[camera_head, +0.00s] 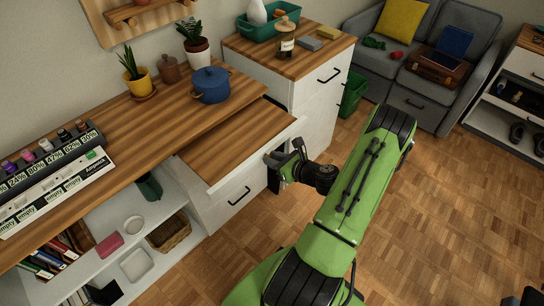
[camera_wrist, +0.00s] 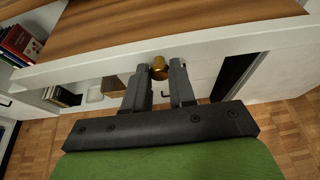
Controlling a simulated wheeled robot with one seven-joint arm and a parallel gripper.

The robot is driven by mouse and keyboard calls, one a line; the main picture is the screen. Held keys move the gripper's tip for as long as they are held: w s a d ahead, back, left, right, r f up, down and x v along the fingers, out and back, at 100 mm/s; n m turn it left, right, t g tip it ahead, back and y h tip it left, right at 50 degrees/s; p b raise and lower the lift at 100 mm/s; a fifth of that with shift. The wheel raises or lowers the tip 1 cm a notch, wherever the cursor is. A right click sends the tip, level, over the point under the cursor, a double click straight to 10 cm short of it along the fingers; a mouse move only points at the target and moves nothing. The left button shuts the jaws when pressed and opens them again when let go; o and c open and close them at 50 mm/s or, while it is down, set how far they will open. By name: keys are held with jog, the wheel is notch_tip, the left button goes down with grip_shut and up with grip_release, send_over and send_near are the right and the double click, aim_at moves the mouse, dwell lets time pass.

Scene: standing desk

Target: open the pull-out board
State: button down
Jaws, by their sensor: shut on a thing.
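The pull-out board (camera_head: 237,146) is a wooden panel with a white front edge. It stands out from under the desk top, above a white drawer. In the wrist view its wood surface (camera_wrist: 165,28) and white front (camera_wrist: 100,68) fill the upper part. A round brass knob (camera_wrist: 159,68) sits on that front. My gripper (camera_wrist: 163,76) is shut on the knob, one finger on each side. In the head view my gripper (camera_head: 277,160) is at the board's front edge, and the knob is hidden there.
A blue pot (camera_head: 211,85) stands on the desk top (camera_head: 150,115) just behind the board. A white drawer with a dark handle (camera_head: 239,196) is below. A white cabinet (camera_head: 318,98) stands at the right. The parquet floor (camera_head: 445,215) in front is clear.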

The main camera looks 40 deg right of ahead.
dwell(0.3)
jog(key=c, duration=0.9)
grip_release()
jog(key=shift+c, duration=0.2)
jog(key=shift+s, duration=0.15)
jog(key=p+v, duration=0.3)
jog(key=v, duration=1.2)
jog(key=shift+s+r, duration=0.2)
jog(key=shift+s, duration=0.05)
